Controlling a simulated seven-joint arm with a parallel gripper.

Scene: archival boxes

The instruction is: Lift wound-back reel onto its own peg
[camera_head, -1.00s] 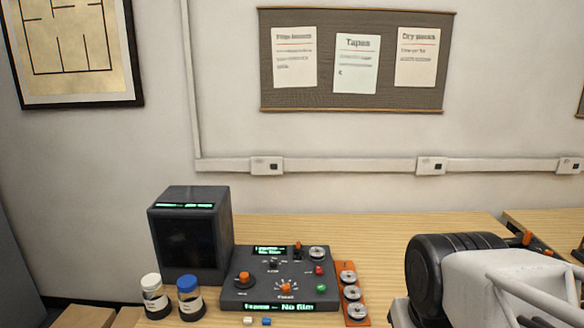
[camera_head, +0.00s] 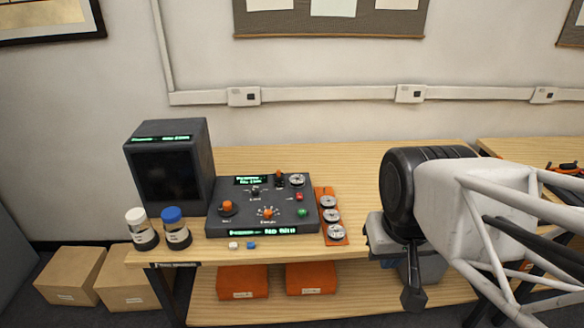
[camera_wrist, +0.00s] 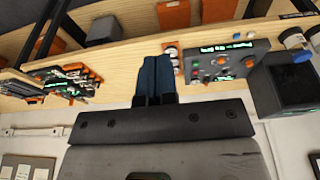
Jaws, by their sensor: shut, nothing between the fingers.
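Several silver reels are in the head view. One reel (camera_head: 296,180) sits at the top right corner of the dark console (camera_head: 222,222). Three more, including the middle reel (camera_head: 331,216), stand in a row on an orange strip (camera_head: 320,192) at the console's right side. Any pegs under them are hidden, and I cannot tell which reel is wound back. My gripper (camera_head: 412,300) hangs to the right of the strip, beyond the table's front edge. In the wrist view my gripper (camera_wrist: 152,62) has its blue fingers together, with nothing between them.
A dark monitor (camera_head: 168,170), a white-capped jar (camera_head: 140,230) and a blue-capped jar (camera_head: 176,228) stand left of the console. Small white and blue blocks lie in front. Orange boxes (camera_head: 243,281) sit on the lower shelf. The tabletop (camera_head: 350,165) behind the strip is clear.

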